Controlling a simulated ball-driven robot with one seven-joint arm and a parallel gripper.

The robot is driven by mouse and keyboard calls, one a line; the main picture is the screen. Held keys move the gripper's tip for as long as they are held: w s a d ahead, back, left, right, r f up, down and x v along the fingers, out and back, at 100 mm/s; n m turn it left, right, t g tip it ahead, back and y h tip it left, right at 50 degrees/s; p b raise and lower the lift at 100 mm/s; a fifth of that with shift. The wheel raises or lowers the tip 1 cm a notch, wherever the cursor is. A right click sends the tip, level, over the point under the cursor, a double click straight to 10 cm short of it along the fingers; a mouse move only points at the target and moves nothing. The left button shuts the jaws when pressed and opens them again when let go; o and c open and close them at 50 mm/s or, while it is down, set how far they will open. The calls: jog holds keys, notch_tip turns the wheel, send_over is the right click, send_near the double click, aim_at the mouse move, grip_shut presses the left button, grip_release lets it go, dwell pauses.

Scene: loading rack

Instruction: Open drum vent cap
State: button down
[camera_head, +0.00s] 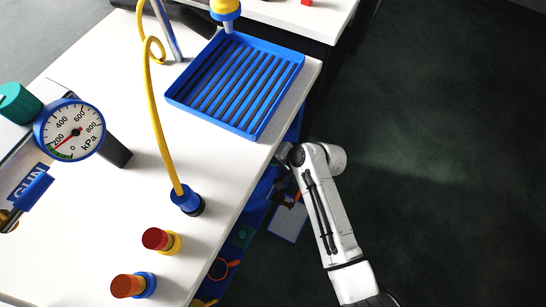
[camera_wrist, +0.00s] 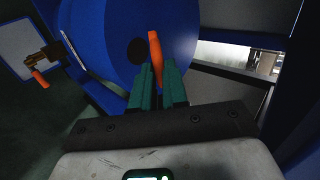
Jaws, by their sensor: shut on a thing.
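In the wrist view a large blue drum (camera_wrist: 100,35) fills the upper middle, with a dark round spot (camera_wrist: 137,51) on its face. My gripper (camera_wrist: 158,76) has two green fingers closed on the upright orange vent cap (camera_wrist: 155,48), which stands out in front of the drum face. The fingers hide the cap's lower part. In the head view my arm reaches under the right edge of the white table, and the gripper and cap are hidden there.
A brass tap with an orange handle (camera_wrist: 40,78) is at the left of the wrist view. The white table (camera_head: 110,190) carries a blue slatted tray (camera_head: 180,100), a pressure gauge (camera_head: 70,130) and two red-topped knobs (camera_head: 155,239). Dark floor (camera_head: 450,150) to the right is clear.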

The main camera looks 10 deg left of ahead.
jog(key=shift+w+a+r, duration=0.1)
jog(key=shift+a+r, duration=0.15)
dwell(0.3)
jog(key=c, duration=1.1)
grip_release()
jog(key=shift+c, duration=0.2)
jog(key=shift+d, duration=0.1)
jog(key=p+v, duration=0.1)
jog(key=v, duration=0.9)
jog(key=shift+d+r+p, duration=0.15)
jog(key=shift+r+p, duration=0.1)
jog(key=shift+p, duration=0.1)
jog(key=shift+c, duration=0.4)
